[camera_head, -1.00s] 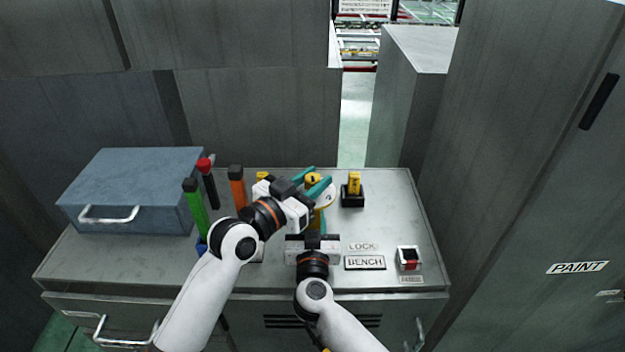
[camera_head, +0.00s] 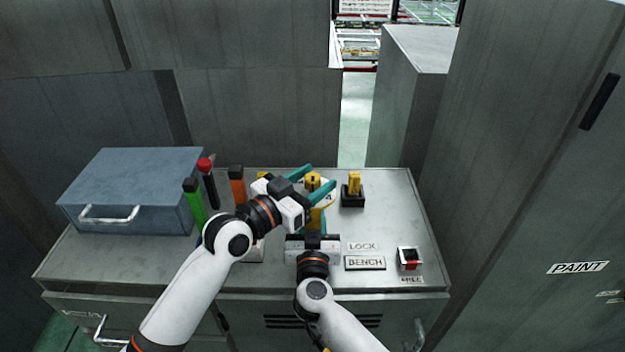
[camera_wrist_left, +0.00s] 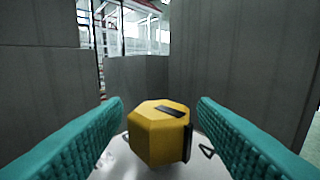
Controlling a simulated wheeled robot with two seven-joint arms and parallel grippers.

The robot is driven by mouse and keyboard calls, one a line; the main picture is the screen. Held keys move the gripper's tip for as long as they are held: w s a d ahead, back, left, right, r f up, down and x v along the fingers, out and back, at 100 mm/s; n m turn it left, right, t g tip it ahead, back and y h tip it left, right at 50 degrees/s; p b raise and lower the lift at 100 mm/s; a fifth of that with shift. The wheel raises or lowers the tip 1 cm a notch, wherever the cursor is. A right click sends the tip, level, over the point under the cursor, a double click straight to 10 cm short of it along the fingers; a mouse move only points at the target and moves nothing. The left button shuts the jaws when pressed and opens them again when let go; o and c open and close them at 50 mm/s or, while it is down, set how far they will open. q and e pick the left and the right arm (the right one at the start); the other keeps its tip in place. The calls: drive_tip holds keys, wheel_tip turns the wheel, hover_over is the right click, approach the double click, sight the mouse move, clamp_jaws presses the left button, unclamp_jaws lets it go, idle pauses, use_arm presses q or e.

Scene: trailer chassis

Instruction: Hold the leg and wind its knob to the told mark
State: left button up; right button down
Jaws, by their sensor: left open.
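The yellow knob (camera_head: 312,181) tops a yellow leg (camera_head: 316,218) at the bench's middle. In the left wrist view the knob (camera_wrist_left: 158,133) is a faceted block with a black bar on top and a dark piece on its right side. A white plate with a black mark lies under it. My left gripper (camera_head: 322,176) is open, its teal fingers either side of the knob with a gap on both sides.
A yellow piece stands in a black holder (camera_head: 353,200). LOCK and BENCH plates (camera_head: 365,263) and a small red-and-black box (camera_head: 409,259) lie at right. Green (camera_head: 195,207), red-topped and orange (camera_head: 237,187) upright pieces and a blue-grey box (camera_head: 125,190) stand at left.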

use_arm(q)
drive_tip(key=v, duration=1.2)
drive_tip(key=shift+w, duration=0.1)
use_arm(e)
drive_tip(key=c, duration=0.8)
unclamp_jaws()
drive_tip(key=shift+o, duration=0.2)
use_arm(q)
drive_tip(key=shift+r, duration=0.15)
